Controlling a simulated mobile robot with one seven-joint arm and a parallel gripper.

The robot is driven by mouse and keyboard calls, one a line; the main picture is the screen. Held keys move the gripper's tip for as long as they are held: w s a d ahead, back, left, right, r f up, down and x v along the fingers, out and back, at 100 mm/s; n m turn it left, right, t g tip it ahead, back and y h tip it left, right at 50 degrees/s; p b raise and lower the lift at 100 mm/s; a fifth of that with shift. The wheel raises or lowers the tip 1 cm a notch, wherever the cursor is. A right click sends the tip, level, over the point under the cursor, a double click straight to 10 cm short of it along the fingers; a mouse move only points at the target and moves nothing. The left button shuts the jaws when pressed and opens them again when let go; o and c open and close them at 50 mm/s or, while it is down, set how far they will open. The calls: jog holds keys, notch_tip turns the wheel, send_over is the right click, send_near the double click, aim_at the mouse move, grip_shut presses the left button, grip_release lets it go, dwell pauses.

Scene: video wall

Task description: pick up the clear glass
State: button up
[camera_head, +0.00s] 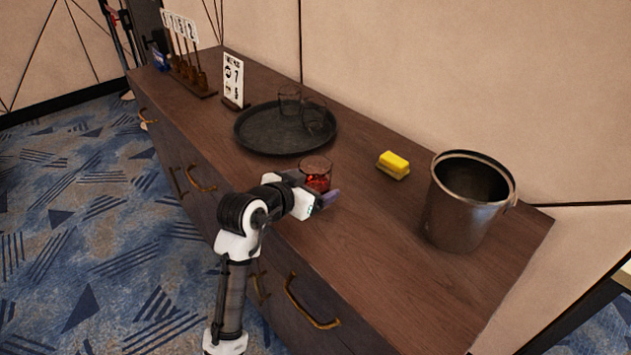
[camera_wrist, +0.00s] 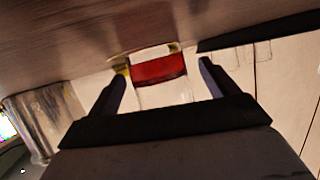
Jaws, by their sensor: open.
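A clear glass with red contents (camera_head: 316,173) stands on the wooden cabinet top, in front of the round tray. My gripper (camera_head: 326,200) is low over the cabinet top, right beside this glass, and hides its lower part. In the wrist view the picture is turned over, and the glass (camera_wrist: 158,92) shows between the two dark fingers of my open gripper (camera_wrist: 163,72), with a gap on each side. I see no finger touching it. Two empty clear glasses, one at the back (camera_head: 289,99) and one nearer (camera_head: 314,118), stand on the dark tray (camera_head: 262,141).
A yellow sponge (camera_head: 393,165) lies right of the red-filled glass. A metal bucket (camera_head: 462,215) stands at the right end. The wall runs behind the cabinet (camera_head: 390,270).

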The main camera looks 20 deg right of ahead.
jog(key=c, duration=1.1)
jog(key=shift+c, duration=1)
jog(key=shift+r, duration=0.25)
